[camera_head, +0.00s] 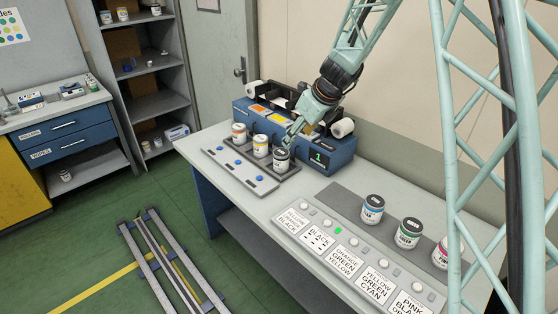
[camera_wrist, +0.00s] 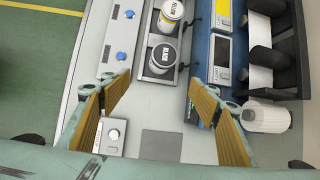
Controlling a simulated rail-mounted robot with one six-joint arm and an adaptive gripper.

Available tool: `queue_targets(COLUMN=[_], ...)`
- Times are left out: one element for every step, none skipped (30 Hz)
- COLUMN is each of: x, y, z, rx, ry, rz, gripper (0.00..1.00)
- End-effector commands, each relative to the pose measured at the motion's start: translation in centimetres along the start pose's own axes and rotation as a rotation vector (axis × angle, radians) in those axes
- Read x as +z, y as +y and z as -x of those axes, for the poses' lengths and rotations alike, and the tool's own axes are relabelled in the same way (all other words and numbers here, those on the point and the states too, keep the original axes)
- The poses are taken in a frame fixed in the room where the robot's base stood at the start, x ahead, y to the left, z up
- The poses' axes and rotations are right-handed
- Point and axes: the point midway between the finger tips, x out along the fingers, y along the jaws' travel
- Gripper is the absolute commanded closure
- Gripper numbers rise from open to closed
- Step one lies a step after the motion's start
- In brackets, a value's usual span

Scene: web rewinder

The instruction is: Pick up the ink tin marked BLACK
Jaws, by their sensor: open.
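The ink tin marked BLACK (camera_wrist: 160,57) has a dark lid and a white label reading BLACK in the wrist view. It stands at the near end of a dark strip, and also shows in the head view (camera_head: 281,161), just below my gripper. My gripper (camera_wrist: 162,92) is open and empty, its two fingers spread wide on either side of the view. The tin lies between and beyond the fingertips, apart from them. In the head view my gripper (camera_head: 296,132) is above and beside the tin.
A yellow-labelled tin (camera_head: 260,146) and an orange-labelled tin (camera_head: 239,133) stand in line with the black one. The blue rewinder (camera_head: 338,157) with rollers is close behind. Blue (camera_head: 372,209), green (camera_head: 409,233) and pink (camera_head: 446,252) tins stand right, beside a row of labelled cards.

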Motion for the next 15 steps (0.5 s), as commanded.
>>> queue_targets(x=[0.1,0.1,0.2,0.2,0.2,0.3,0.3,0.3,0.3,0.3,0.3,0.3,0.3,0.3,0.3], y=[-0.2,-0.3,-0.5,-0.6,-0.7,-0.8,-0.9,-1.1,-1.1,-1.2,-1.3,-1.3,-1.4,-1.4,-1.4], z=[-1.1,-1.8,-2.6,-3.1,-3.7,-4.3,-4.7,-5.1,-5.6,-5.9,-6.2,-6.5,-6.6,-6.7,-6.8], rx=[0.0,-0.001,-0.003,-0.004,-0.004,-0.005,-0.007,-0.008,-0.009,-0.01,-0.011,-0.011,-0.012,-0.012,-0.012], ry=[0.001,0.002,0.002,0.002,0.003,0.003,0.002,0.003,0.003,0.003,0.003,0.003,0.003,0.003,0.003], rz=[-0.033,-0.053,-0.08,-0.099,-0.118,-0.141,-0.156,-0.169,-0.186,-0.197,-0.206,-0.216,-0.223,-0.228,-0.232], gripper=[0.44,0.44,0.44,0.44,0.44,0.44,0.44,0.44,0.44,0.44,0.44,0.44,0.44,0.44,0.44])
